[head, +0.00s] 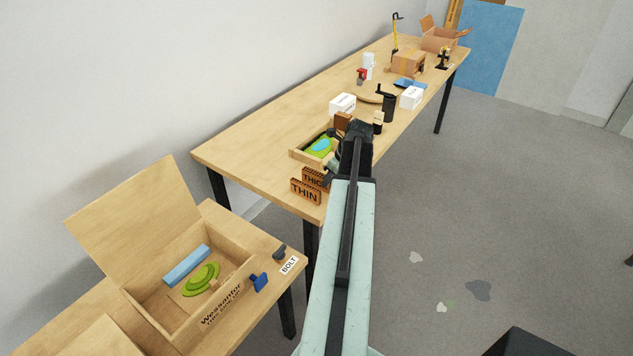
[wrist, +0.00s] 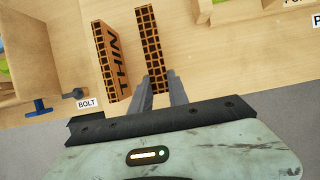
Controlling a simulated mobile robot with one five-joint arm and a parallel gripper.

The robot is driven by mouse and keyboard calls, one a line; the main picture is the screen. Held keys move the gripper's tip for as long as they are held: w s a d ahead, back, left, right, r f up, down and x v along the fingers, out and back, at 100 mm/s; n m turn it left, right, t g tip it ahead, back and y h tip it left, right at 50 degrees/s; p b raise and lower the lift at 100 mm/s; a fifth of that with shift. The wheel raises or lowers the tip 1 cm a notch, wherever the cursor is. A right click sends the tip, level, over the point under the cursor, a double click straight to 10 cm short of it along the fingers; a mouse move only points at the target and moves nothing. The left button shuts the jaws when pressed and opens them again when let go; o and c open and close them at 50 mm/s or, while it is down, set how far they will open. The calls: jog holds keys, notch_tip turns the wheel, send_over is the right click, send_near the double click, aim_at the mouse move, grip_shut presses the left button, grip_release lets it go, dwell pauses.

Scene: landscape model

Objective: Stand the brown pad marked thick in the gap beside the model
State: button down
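The brown pad marked THICK (head: 314,177) stands on the near end of the long table, its last letter hidden by my gripper. In the wrist view its patterned edge (wrist: 149,40) points up between my fingers. My gripper (wrist: 159,76) is open, with one finger on each side of the pad's near end; a small gap shows on the right. The pad marked THIN (head: 305,191) stands just in front of it and shows at left in the wrist view (wrist: 112,62). The model in a wooden tray (head: 298,154), green and blue, lies behind; my arm hides its right side.
A small brown block (head: 343,120) stands at the tray's far corner. White boxes (head: 342,104) and a dark grinder-like object (head: 389,107) stand farther back. An open wooden box (head: 172,307) with a BOLT label (head: 289,265) nearby is on the nearer table.

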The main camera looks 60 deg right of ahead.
jog(key=shift+r+p, duration=0.8)
notch_tip(320, 180, up, 4)
jog(key=p, duration=0.3)
jog(key=shift+f+p, duration=0.2)
jog(key=shift+p, duration=0.1)
jog(key=shift+f, duration=0.1)
